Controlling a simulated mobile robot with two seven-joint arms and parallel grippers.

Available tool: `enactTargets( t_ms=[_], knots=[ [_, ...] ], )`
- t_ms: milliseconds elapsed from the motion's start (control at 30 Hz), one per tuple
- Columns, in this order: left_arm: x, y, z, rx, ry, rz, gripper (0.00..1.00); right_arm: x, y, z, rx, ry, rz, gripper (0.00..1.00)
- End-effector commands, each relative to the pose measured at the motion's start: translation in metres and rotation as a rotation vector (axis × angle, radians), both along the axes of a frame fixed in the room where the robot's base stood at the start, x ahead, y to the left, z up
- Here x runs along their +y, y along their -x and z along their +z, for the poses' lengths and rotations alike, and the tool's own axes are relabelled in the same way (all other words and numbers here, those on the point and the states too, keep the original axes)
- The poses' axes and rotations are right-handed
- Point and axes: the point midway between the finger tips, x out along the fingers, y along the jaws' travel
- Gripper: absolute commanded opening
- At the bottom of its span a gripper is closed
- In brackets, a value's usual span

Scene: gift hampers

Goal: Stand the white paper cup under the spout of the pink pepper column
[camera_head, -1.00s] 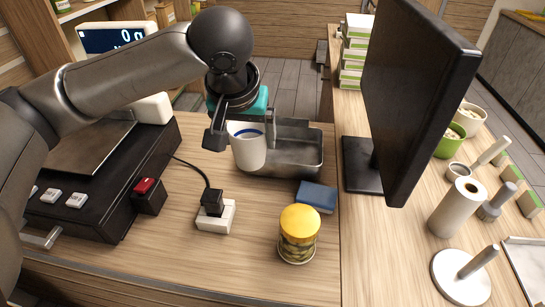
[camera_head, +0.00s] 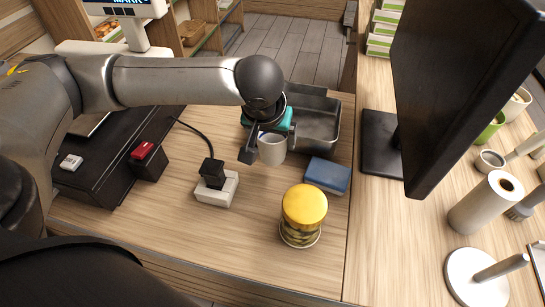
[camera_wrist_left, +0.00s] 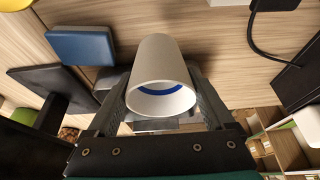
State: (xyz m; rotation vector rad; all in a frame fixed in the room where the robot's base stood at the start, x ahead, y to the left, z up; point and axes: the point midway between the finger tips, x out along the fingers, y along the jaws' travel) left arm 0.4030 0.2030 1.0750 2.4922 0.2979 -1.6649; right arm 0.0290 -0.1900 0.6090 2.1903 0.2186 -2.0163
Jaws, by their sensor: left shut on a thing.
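The white paper cup (camera_head: 272,151), with a blue band inside its rim, is held between the fingers of my left gripper (camera_head: 260,148). In the head view it looks about upright, mouth up, in front of the grey metal tray. In the left wrist view the cup (camera_wrist_left: 161,80) sits between the two dark fingers, its open mouth towards the camera and empty inside. Whether it touches the table is unclear. I cannot make out the pink pepper column or its spout in either view. My right gripper is not in view.
A grey metal tray (camera_head: 328,104) lies behind the cup. A blue block (camera_head: 328,175), a yellow-lidded jar (camera_head: 303,215) and a white socket block (camera_head: 217,190) with a black plug stand nearer. A large dark screen (camera_head: 455,85) stands at right. Wood between socket block and jar is clear.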

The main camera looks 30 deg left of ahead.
Motion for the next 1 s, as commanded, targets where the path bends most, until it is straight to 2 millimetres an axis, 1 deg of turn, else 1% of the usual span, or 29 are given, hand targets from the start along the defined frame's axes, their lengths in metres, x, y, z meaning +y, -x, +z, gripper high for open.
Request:
enactTargets(
  t_ms=[33, 267, 500, 867, 900, 1000],
  knots=[
    [0.000, 0.000, -0.008, 0.002, -0.001, -0.001, 0.35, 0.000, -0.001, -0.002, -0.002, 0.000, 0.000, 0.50],
    [0.000, 0.000, -0.024, 0.002, 0.000, -0.001, 0.35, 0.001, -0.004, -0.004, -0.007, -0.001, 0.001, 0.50],
    [0.000, 0.000, -0.058, 0.001, 0.000, -0.001, 0.35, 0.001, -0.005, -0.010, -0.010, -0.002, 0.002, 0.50],
    [0.000, 0.000, -0.062, 0.001, 0.000, 0.000, 0.35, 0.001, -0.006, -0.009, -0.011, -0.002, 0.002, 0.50],
    [0.000, 0.000, -0.063, 0.001, 0.000, 0.000, 0.88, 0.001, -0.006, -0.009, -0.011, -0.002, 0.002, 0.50],
    [0.000, 0.000, -0.062, 0.000, 0.000, -0.001, 0.99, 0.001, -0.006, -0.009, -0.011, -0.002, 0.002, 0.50]
  ],
)
